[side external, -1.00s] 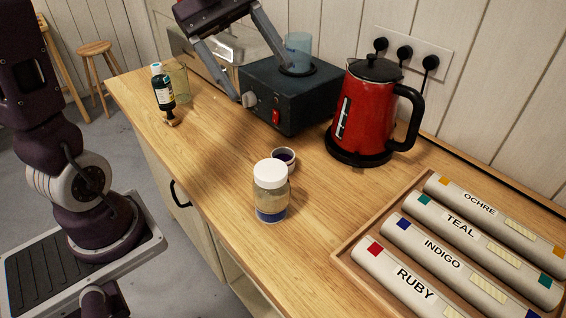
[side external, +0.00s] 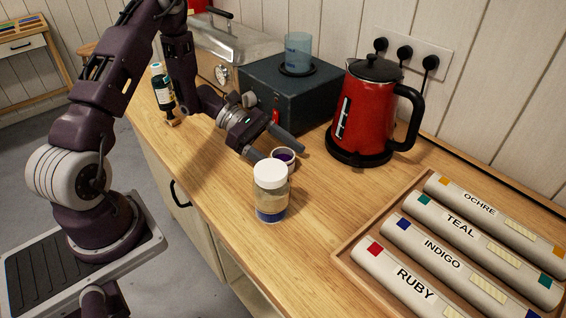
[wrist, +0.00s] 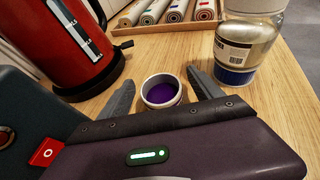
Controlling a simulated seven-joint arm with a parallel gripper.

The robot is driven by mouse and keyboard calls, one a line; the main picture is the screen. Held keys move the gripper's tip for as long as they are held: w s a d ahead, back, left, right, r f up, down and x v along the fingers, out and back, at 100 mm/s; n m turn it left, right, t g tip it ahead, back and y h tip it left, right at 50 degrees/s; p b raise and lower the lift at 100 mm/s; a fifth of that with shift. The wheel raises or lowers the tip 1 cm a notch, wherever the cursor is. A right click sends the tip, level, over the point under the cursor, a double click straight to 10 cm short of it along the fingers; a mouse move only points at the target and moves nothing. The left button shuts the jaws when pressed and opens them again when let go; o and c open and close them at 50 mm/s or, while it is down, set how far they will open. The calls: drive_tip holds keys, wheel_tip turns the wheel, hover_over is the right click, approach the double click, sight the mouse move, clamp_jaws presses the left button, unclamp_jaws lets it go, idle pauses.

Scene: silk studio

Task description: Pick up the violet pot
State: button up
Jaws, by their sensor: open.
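The violet pot (side external: 284,158) is a small, round white pot with violet inside, standing on the wooden counter behind the white-lidded jar. The jar hides part of it in the side view. In the wrist view the violet pot (wrist: 161,91) stands upright between and just beyond my two fingers, with open space on both sides. My gripper (side external: 279,149) is open and empty, low over the counter. In the wrist view my gripper (wrist: 160,88) has one finger left of the pot and one right of it.
A jar (side external: 270,190) with a white lid stands close in front of the pot. A red kettle (side external: 366,110) and a dark box (side external: 290,88) with a blue beaker (side external: 298,52) stand behind. A wooden tray (side external: 345,256) of labelled rolls lies at right.

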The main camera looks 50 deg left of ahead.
drive_tip(key=x, duration=0.2)
drive_tip(key=shift+w+d+f, duration=0.1)
drive_tip(key=shift+d, duration=0.2)
drive_tip(key=c, duration=1.5)
